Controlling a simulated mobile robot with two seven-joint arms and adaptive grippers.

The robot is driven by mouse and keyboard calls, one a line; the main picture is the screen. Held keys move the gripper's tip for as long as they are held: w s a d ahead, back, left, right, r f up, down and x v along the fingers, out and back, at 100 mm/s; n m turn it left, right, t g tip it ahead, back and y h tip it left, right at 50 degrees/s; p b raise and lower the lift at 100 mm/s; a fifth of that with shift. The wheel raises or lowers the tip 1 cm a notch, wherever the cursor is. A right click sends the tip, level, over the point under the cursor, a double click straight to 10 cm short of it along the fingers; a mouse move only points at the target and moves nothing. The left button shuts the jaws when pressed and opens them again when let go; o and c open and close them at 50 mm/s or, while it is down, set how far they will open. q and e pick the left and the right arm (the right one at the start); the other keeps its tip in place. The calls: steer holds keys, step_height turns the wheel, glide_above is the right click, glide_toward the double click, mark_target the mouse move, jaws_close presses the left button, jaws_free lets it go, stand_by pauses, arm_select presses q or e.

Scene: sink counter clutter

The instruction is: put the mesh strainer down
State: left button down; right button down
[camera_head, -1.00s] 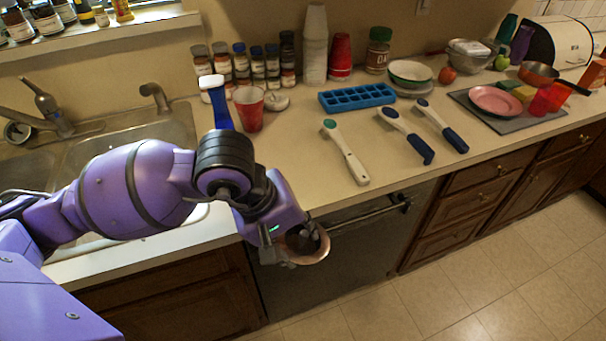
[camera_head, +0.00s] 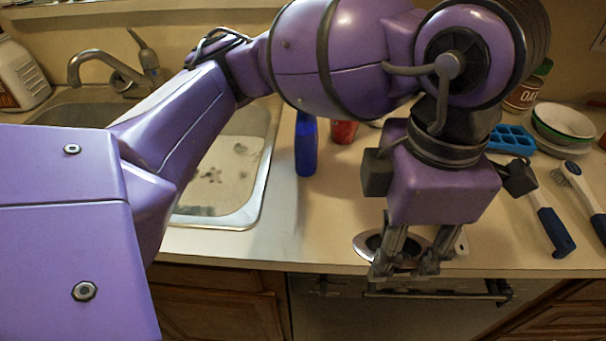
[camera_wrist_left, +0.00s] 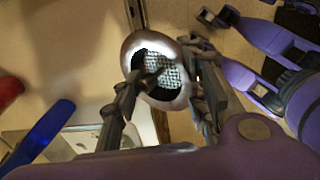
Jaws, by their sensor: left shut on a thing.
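My left gripper (camera_head: 405,266) points down at the front edge of the counter and is shut on the mesh strainer (camera_head: 371,243). In the head view only the strainer's pale rim and dark inside show, partly hidden behind the fingers. In the left wrist view the strainer (camera_wrist_left: 157,74) is a round bowl with a shiny rim and grey mesh, between the two fingers. Whether it touches the counter is unclear. My right gripper cannot be made out.
The sink (camera_head: 225,170) lies to the left. A blue bottle (camera_head: 306,145) and a red cup (camera_head: 343,132) stand behind. A blue-handled brush (camera_head: 554,232) and a blue ice tray (camera_head: 510,138) lie to the right. My arm hides much of the middle counter.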

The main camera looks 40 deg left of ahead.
arm_select(q)
steer(key=shift+s+r, duration=0.15)
steer(key=w+a+f, duration=0.2)
steer(key=w+f, duration=0.1)
steer(key=w, duration=0.1)
steer(key=w+a+f, duration=0.2)
steer(key=w+f, duration=0.1)
steer(key=w, duration=0.1)
steer(key=w+a+f, duration=0.2)
steer(key=w+f, duration=0.1)
steer(key=shift+w+a+f, duration=0.3)
steer(key=shift+w, duration=0.1)
steer(key=f, duration=0.2)
steer(key=shift+w+a+f+p, duration=0.1)
steer(key=shift+w+f+p, duration=0.1)
steer(key=shift+f+p, duration=0.2)
steer(key=shift+s+f, duration=0.15)
steer(key=shift+f, duration=0.05)
steer(key=c, duration=1.1)
jaws_free()
steer(key=shift+f, duration=0.15)
steer(key=shift+o, duration=0.3)
